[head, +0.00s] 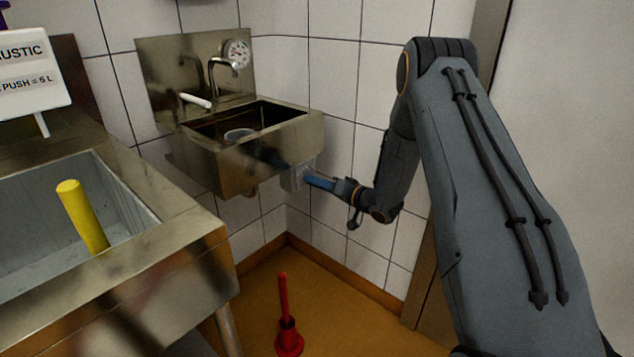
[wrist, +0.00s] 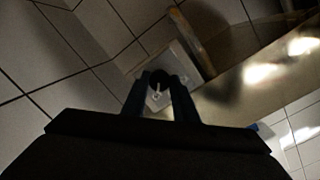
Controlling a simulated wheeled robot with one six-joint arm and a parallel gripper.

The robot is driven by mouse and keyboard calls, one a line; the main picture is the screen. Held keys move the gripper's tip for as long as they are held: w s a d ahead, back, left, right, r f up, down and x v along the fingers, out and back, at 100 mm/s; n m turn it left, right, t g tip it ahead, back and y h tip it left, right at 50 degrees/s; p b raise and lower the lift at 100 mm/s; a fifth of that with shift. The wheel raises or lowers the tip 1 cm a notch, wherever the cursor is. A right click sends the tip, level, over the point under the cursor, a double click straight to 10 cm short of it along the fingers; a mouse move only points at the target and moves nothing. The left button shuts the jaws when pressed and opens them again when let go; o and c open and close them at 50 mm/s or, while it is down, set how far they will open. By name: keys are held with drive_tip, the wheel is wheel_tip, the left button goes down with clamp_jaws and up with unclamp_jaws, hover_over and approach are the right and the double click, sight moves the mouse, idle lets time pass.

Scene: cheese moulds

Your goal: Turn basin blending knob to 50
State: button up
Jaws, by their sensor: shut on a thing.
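The steel wash basin (head: 225,160) hangs on the tiled wall in the head view. A pale grey box (head: 296,178) sits low at its right side. My gripper (head: 314,181), with blue fingers, reaches to that box from the right. In the wrist view, my gripper (wrist: 160,77) is shut on a dark round knob in front of the pale plate (wrist: 183,62). A small light mark (wrist: 157,93) shows between the fingers. The fingers hide much of the knob. A round white dial (head: 237,53) is on the basin's back panel; its reading is too small to tell.
A tap (head: 225,67) and a white lever (head: 195,100) are at the basin. A steel sink (head: 190,235) with a yellow cylinder (head: 82,215) stands front left. A red plunger-like object (head: 287,335) stands on the orange floor. Tiled wall is close behind my gripper.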

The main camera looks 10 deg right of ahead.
idle(0.5)
drive_tip(key=o, duration=1.1)
drive_tip(key=shift+c, duration=0.2)
drive_tip(key=v, duration=0.7)
drive_tip(key=shift+s+d, duration=0.25)
drive_tip(key=shift+s, duration=0.1)
